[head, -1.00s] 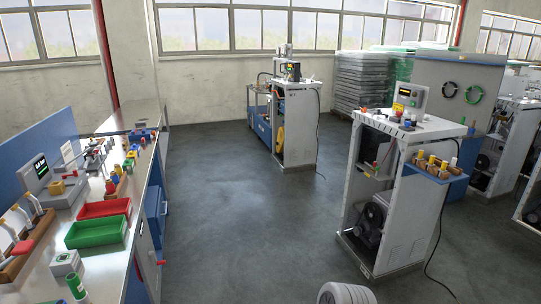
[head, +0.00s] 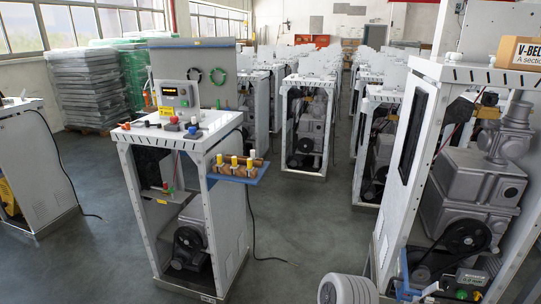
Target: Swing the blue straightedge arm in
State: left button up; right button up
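A blue bar-like part (head: 405,272), which looks like the straightedge arm, shows low at the front of the large dispenser frame (head: 412,150) on the right. It stands beside a black belt pulley (head: 467,236). Its lower end meets another blue piece near the picture's bottom edge, and I cannot tell how it is hinged or how far it is swung. Neither of my grippers is in view.
The right frame holds a grey motor and pump unit (head: 475,185), with a V-belt box (head: 518,52) on top. A white frame (head: 225,210) with a blue side shelf (head: 240,172) stands left of centre. Several more frames stand behind. Grey floor (head: 300,225) is clear between them.

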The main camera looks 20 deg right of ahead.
aim_at(402, 284)
jog(key=z, duration=1.25)
jog(key=i, duration=1.3)
jog(key=z, duration=0.95)
jog(key=i, duration=0.2)
jog(key=u, duration=0.1)
jog(key=k, duration=0.55)
jog(key=u, duration=0.75)
jog(key=k, duration=0.5)
jog(key=z, duration=1)
jog(key=i, duration=1)
